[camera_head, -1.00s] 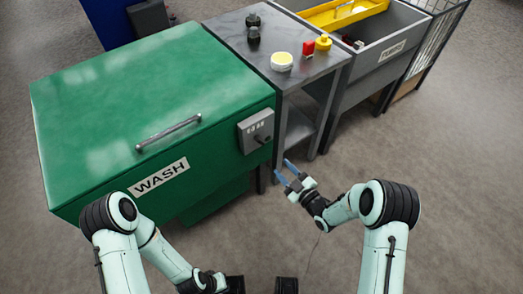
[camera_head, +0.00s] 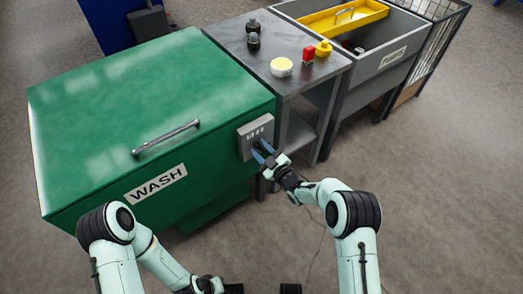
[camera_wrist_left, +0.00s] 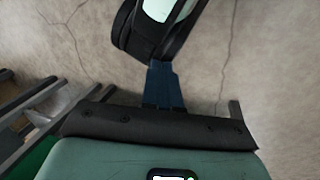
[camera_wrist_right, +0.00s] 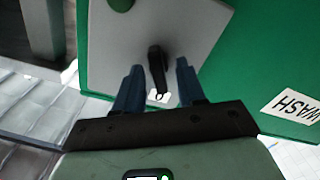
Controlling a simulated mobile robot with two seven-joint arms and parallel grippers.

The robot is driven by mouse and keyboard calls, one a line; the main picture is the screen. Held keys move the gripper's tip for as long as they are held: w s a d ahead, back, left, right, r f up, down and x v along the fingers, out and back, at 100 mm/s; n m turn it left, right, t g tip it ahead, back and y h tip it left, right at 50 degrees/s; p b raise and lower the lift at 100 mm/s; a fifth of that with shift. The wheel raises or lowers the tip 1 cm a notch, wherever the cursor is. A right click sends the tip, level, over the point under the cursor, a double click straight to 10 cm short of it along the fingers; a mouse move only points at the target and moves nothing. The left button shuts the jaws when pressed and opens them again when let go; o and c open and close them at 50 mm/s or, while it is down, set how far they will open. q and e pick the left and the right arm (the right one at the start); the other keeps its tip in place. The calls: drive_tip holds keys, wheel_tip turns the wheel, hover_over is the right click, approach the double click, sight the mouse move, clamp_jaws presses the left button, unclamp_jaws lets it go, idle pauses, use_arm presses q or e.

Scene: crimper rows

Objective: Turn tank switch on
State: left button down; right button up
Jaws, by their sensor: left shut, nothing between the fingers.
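The green wash tank (camera_head: 150,110) has a white WASH label and a grey switch box (camera_head: 256,133) on its front right. In the right wrist view the box plate (camera_wrist_right: 190,30) carries a black lever switch (camera_wrist_right: 157,65). My right gripper (camera_head: 262,153) is open at the box. In the right wrist view its blue fingers (camera_wrist_right: 158,85) stand on either side of the lever, with a gap showing on both sides. My left gripper (camera_wrist_left: 165,70) is shut and empty, its blue fingers together; it is low in front, away from the tank.
A grey metal table (camera_head: 300,65) beside the tank holds a yellow-topped round tub (camera_head: 282,67), a red block (camera_head: 308,54), a yellow item (camera_head: 323,48) and black bottles (camera_head: 253,40). A grey bin (camera_head: 385,55) with a yellow tray (camera_head: 345,14) stands beyond. The floor at right is clear.

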clamp_jaws()
drive_tip(key=shift+d+f+m+b, duration=0.1)
drive_tip(key=shift+m+b, duration=0.35)
drive_tip(key=shift+m, duration=0.15)
use_arm(q)
drive_tip(key=w+a+f+t+y+b, duration=0.1)
drive_tip(key=w+a+f+t+b, duration=0.15)
drive_tip(key=w+f, duration=0.3)
use_arm(e)
drive_tip(key=m+b, duration=0.1)
drive_tip(key=m, duration=0.3)
drive_tip(key=shift+w+d+m, duration=0.1)
drive_tip(key=shift+m, duration=0.3)
drive_tip(key=m+b, duration=0.2)
drive_tip(key=m, duration=0.2)
use_arm(q)
drive_tip(key=s+a+f+n+g+b, duration=0.1)
drive_tip(key=s+f+g, duration=0.2)
drive_tip(key=s+f, duration=0.1)
drive_tip(key=shift+s+a+f, duration=0.3)
drive_tip(key=shift+s+a, duration=0.05)
drive_tip(key=shift+s, duration=0.3)
use_arm(e)
drive_tip(key=shift+m, duration=1.1)
